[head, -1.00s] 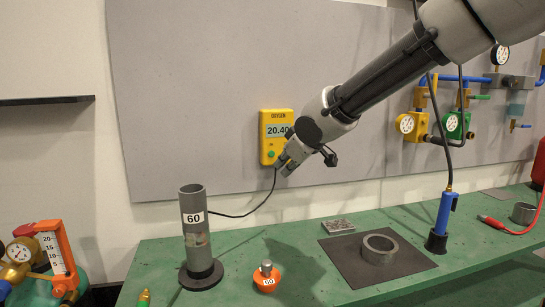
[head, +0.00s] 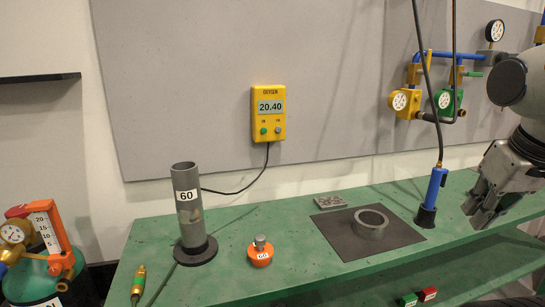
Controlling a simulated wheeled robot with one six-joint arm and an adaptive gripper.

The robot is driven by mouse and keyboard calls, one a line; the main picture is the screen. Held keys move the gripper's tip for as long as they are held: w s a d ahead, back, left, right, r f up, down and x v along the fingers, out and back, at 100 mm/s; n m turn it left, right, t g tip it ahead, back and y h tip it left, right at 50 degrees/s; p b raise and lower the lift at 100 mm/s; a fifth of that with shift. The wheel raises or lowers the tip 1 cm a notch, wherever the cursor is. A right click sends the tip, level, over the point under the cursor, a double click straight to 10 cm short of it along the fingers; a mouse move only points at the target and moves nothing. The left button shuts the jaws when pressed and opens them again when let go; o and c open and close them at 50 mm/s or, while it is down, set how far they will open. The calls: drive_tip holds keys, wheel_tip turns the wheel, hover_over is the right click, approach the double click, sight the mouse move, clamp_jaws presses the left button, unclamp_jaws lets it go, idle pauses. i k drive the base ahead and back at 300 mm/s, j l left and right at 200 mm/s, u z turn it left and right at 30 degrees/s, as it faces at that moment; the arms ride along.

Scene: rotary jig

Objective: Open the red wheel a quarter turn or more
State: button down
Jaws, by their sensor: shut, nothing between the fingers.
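I cannot make out a clear red wheel in the head view. A small red part (head: 18,211) shows behind a brass gauge (head: 13,233) at the far left; I cannot tell whether it is a wheel. The gauge sits beside an orange flowmeter (head: 52,238) on a dark green cylinder (head: 40,282). My gripper (head: 480,214) is at the right, shut and empty, pointing down over the bench beside the blue torch-like tool. It is far from the red part and touches nothing that I can see.
The green bench (head: 320,262) carries a grey tube marked 60 (head: 187,212), an orange weight (head: 260,252), a metal ring (head: 370,222) on a dark mat (head: 335,228) and a blue tool (head: 432,192). An oxygen meter (head: 269,113) reads 20.40. Pipes with gauges (head: 398,102) hang at the right.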

sight(19, 211)
drive_tip(key=u, duration=1.85)
drive_tip(key=i+j+u, duration=0.2)
drive_tip(key=i+j, duration=0.15)
drive_tip(key=i, duration=0.25)
